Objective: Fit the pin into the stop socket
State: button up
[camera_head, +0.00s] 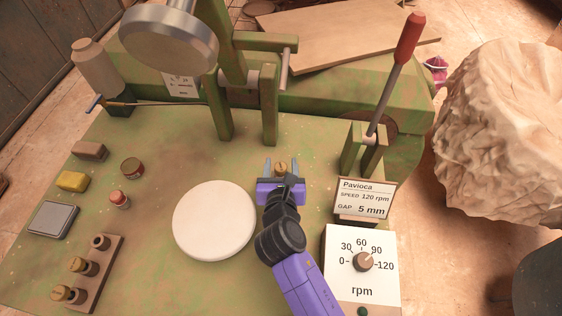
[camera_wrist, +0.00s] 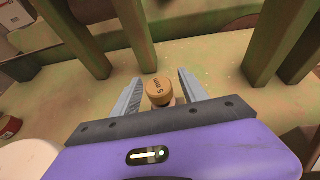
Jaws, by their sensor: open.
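My gripper (camera_head: 282,166) is open, with one finger on each side of a brass-capped pin (camera_head: 281,168). In the wrist view the pin (camera_wrist: 158,86) stands upright between the fingers, with visible room at its sides and small dark lettering on its cap. A paler round part, possibly the stop socket (camera_wrist: 165,101), shows just below the cap. My gripper hides most of it, so I cannot tell how deep the pin sits. At the lower left, a brown rack (camera_head: 88,276) holds two brass-capped pins (camera_head: 78,265) (camera_head: 63,293); its upper place looks empty.
Green frame posts (camera_head: 269,105) stand just behind my gripper. A red-handled lever (camera_head: 395,75), a Pavioca sign (camera_head: 364,200) reading gap 5 mm, and an rpm dial box (camera_head: 361,265) stand right. A white disc (camera_head: 214,219) lies left of my arm.

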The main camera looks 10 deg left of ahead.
aim_at(281, 172)
jog(key=v, duration=0.6)
dwell(0.5)
